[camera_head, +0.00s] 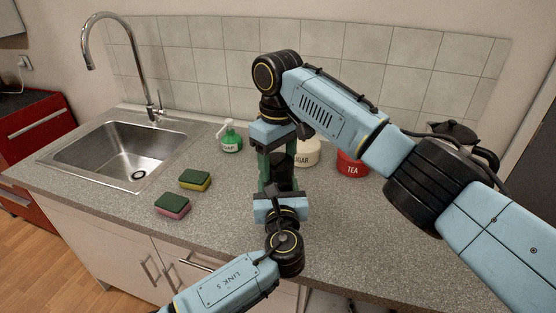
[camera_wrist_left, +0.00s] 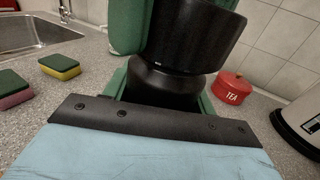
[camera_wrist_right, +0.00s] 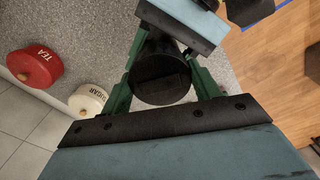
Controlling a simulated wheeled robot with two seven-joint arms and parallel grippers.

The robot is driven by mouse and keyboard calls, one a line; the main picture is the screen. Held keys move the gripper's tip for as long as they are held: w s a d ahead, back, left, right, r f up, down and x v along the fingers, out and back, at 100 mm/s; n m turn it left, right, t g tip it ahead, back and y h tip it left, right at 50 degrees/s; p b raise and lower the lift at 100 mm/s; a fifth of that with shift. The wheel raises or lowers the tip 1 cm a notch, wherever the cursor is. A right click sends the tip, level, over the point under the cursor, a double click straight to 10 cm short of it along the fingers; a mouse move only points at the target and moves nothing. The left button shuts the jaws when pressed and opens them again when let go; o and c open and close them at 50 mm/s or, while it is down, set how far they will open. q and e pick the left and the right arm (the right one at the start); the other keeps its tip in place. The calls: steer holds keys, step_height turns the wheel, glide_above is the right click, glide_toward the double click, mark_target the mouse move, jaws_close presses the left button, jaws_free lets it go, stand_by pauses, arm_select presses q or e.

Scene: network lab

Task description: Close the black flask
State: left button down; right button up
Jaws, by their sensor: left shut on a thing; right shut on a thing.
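The black flask (camera_head: 282,172) stands upright over the counter between my two grippers. My right gripper (camera_head: 276,155) comes down from above with its green fingers around the flask's wide upper part (camera_wrist_left: 195,38). My left gripper (camera_head: 279,188) reaches in from the front, shut on the lower part (camera_wrist_left: 165,84). In the right wrist view the flask's round black top (camera_wrist_right: 160,75) sits between the green fingers. The fingers and wrists hide much of the flask. I cannot tell whether the upper part is a separate lid or how it is seated.
A green soap bottle (camera_head: 231,137), two sponges (camera_head: 195,180) and the sink (camera_head: 130,155) are to the left. The front right counter is clear.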

steer(key=m, duration=0.9)
steer(key=o, duration=1.1)
steer(key=shift+r, duration=2.25)
steer(key=shift+c, duration=0.5)
